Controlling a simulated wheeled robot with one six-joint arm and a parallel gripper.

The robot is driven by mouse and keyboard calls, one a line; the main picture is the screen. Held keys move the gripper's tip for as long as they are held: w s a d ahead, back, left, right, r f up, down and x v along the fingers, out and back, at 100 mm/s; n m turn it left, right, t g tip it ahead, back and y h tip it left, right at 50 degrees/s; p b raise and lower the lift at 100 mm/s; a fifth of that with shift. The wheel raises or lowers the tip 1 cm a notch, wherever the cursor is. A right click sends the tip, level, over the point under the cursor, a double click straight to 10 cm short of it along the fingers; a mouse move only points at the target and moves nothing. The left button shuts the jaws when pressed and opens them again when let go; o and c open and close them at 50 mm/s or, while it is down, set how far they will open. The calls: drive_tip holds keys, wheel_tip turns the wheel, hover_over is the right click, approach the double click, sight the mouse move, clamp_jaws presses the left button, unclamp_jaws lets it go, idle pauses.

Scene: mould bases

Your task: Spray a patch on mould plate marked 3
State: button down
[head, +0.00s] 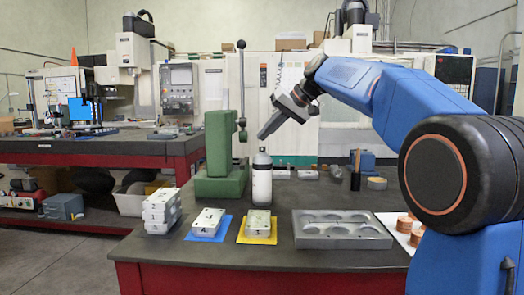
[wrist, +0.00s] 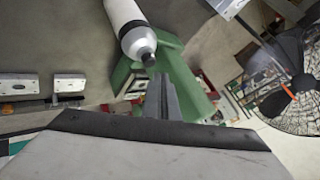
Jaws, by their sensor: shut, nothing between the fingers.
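A white spray bottle (head: 262,185) with a dark cap stands upright on the near table, in front of the green press. It also shows at the top of the wrist view (wrist: 128,28). A stack of pale mould plates (head: 161,211) stands at the table's left. One plate (head: 208,221) lies on a blue mat and another plate (head: 258,222) on a yellow mat. Their markings are too small to read surely, so I cannot tell which is 3. My gripper (head: 265,133) is shut and empty, in the air above the bottle, apart from it. Its fingers (wrist: 162,98) show in the wrist view.
The green press (head: 221,160) stands just left of and behind the bottle. A grey tray with round recesses (head: 340,240) lies to the right. Copper-coloured round pieces sit on a white sheet (head: 392,222) beside my arm. A cup with tools (head: 355,178) stands behind.

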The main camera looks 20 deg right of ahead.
wheel_tip(320, 180, up, 6)
idle(0.8)
drive_tip(key=shift+a, duration=0.15)
idle(2.3)
